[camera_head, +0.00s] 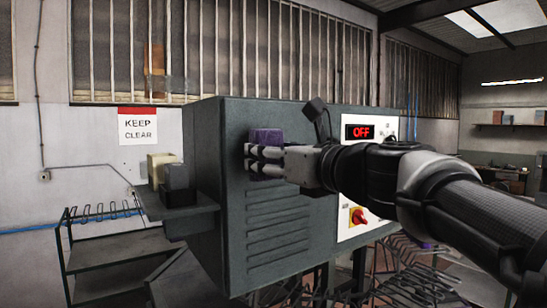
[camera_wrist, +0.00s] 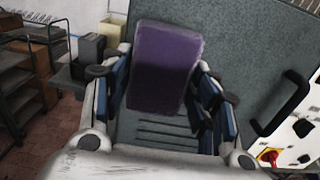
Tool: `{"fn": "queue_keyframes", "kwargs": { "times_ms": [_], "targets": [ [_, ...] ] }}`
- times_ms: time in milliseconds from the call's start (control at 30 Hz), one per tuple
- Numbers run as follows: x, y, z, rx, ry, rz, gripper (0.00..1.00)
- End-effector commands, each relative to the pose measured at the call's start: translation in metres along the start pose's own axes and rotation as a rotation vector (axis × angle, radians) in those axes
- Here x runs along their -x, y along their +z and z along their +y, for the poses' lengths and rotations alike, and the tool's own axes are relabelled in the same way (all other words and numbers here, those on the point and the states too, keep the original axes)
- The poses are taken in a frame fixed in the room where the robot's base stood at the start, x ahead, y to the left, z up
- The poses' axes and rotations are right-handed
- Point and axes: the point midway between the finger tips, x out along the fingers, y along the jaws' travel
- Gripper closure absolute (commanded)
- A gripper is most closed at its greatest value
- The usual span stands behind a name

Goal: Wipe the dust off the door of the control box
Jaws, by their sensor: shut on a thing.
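The control box (camera_head: 208,150) is a large dark grey-green cabinet in the middle of the head view. Its door (camera_head: 285,245) has rows of louvres low down, and my gripper and arm cover part of it. In the wrist view the door (camera_wrist: 240,50) fills the background and looks speckled; I cannot tell how much of that is dust. My gripper (camera_head: 250,160) is in front of the door, shut on a purple block (camera_wrist: 165,65), whose top also shows in the head view (camera_head: 267,135). I cannot tell whether the block touches the door.
A black handle (camera_wrist: 285,105) stands out at right in the wrist view. A white panel with an OFF display (camera_head: 360,132) and a red knob (camera_head: 359,216) is right of the door. A side shelf (camera_head: 190,211) at left holds a dark box (camera_head: 178,180) and a cream block (camera_head: 160,167).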

Motion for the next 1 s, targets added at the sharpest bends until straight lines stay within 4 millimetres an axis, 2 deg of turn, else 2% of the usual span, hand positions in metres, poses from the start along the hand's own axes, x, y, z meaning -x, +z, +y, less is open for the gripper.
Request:
{"fn": "queue_keyframes", "kwargs": {
  "times_ms": [267,633,1000],
  "targets": [
    [0.002,0.000,0.000,0.000,-0.001,0.000,0.65],
    [0.029,0.000,-0.001,0.000,-0.002,0.000,0.65],
    [0.030,0.000,0.000,0.000,0.000,0.000,0.65]
  ]
}}
